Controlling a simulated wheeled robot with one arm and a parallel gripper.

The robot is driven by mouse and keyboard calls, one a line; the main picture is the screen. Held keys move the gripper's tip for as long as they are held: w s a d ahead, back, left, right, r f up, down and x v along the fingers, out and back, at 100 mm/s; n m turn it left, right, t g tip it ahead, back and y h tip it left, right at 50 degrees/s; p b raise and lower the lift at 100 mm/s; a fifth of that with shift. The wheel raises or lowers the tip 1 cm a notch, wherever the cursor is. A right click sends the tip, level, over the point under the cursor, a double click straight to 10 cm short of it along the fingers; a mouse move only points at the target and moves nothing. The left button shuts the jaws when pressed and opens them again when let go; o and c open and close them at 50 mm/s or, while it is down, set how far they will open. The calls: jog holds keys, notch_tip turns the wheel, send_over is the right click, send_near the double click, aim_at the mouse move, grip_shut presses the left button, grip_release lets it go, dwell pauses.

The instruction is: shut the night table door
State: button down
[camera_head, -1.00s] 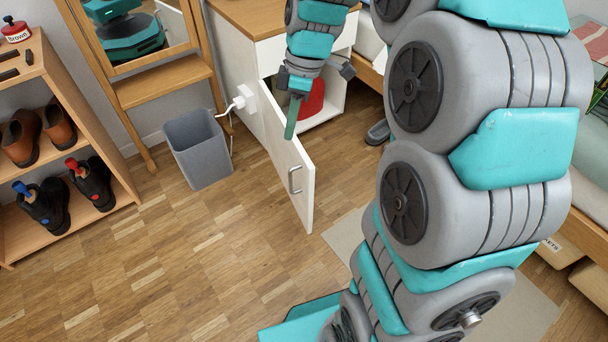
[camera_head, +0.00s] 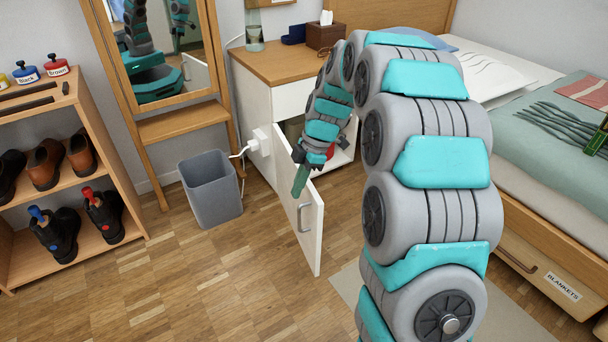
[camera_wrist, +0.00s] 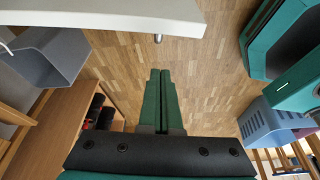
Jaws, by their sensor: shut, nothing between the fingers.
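The night table (camera_head: 262,98) stands at the back with a white body and wooden top. Its white door (camera_head: 310,238) is swung wide open toward me, with a metal handle (camera_head: 301,218) on its left face. My gripper (camera_head: 300,181) is shut and empty, its green fingers over the door's upper part in the head view. In the wrist view my gripper (camera_wrist: 160,72) is beside the white door (camera_wrist: 110,17), on the side where the handle (camera_wrist: 158,38) sticks out. A gap shows between fingertips and door there; contact cannot be told. My arm hides part of the opening.
A grey bin (camera_head: 212,190) stands left of the door, near a white plug (camera_head: 258,141) on the table's side. A shoe rack (camera_head: 75,175) is at left, a bed (camera_head: 545,215) at right. Wooden floor (camera_head: 225,275) is clear in front.

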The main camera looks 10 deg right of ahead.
aim_at(300, 206)
jog(key=shift+w+d+f, duration=0.2)
jog(key=shift+d+f, duration=0.85)
jog(key=shift+f, duration=0.2)
jog(key=shift+d, duration=0.5)
jog(key=shift+d, duration=0.1)
